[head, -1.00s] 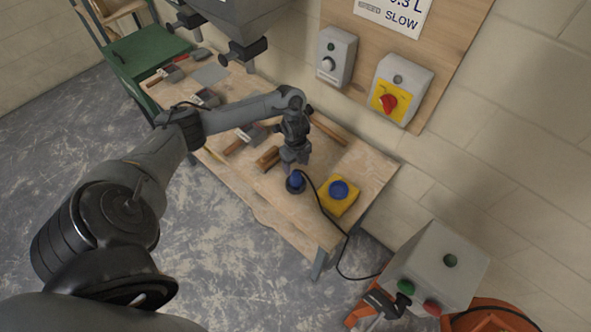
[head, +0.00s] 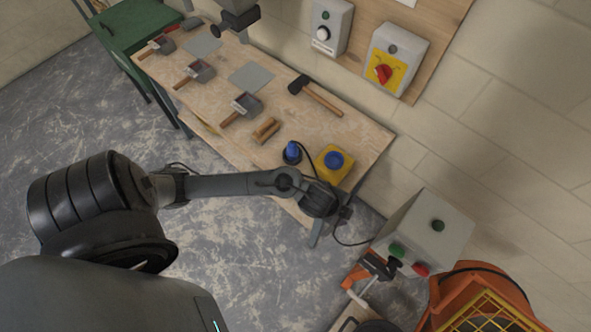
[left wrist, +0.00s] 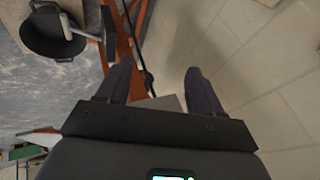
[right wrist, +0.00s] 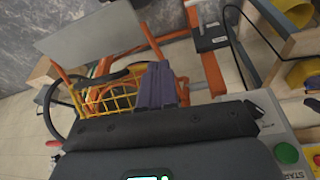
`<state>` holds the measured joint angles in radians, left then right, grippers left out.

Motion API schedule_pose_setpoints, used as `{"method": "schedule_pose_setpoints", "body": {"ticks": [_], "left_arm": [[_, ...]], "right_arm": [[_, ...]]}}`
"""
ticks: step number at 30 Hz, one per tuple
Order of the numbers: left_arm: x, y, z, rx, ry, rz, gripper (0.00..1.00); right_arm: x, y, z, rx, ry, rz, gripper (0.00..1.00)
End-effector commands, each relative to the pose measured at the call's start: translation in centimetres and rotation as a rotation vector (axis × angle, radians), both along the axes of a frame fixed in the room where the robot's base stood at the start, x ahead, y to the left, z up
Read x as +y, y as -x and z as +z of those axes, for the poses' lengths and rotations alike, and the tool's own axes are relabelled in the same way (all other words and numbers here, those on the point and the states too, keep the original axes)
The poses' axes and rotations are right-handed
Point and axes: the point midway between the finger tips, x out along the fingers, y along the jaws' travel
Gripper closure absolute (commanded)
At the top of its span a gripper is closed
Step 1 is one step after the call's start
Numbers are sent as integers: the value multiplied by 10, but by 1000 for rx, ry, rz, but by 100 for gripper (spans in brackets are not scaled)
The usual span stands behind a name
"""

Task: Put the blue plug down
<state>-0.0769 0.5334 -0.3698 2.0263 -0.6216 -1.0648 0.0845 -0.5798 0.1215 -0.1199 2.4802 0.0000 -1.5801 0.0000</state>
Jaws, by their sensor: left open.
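The blue plug (head: 292,149) stands on the wooden bench (head: 365,137) near its right end, with a black cable attached. Beside it is a yellow box with a round blue top (head: 334,166). My left gripper (left wrist: 160,86) is open and empty in the left wrist view. In the head view the left arm reaches past the bench's front edge, its hand right of and below the plug and apart from it; the fingers are hard to make out there. My right gripper (right wrist: 158,84) has its fingers together with nothing seen between them in the right wrist view.
Wooden-handled trowels, a brown wooden piece (head: 265,130) and a hammer (head: 316,95) lie on the bench. A grey control box (head: 428,226) with green and red buttons and an orange machine with a yellow grid (head: 480,318) stand at right. The cable hangs off the bench.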

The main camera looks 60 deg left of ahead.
Motion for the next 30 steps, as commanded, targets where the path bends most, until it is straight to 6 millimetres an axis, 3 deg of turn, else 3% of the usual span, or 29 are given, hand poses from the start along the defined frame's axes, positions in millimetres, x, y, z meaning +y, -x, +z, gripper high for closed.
{"method": "schedule_pose_setpoints", "body": {"ticks": [2, 9, 13, 18, 30], "left_arm": [[-10, 26, 17, 23, 88, 190, 34], [20, 103, 48, 193, 235, 690, 34], [32, 132, 56, 268, 274, 838, 34], [38, 147, 59, 308, 292, 909, 34], [38, 147, 65, 308, 292, 909, 34]], "right_arm": [[-1, 0, 0, 1, 3, 1, 100], [-1, 0, 0, 0, 4, 3, 100], [-1, 0, 0, 1, 3, 2, 100], [0, 0, 0, 1, 0, 0, 100], [1, 0, 6, 2, -6, -4, 100]]}}
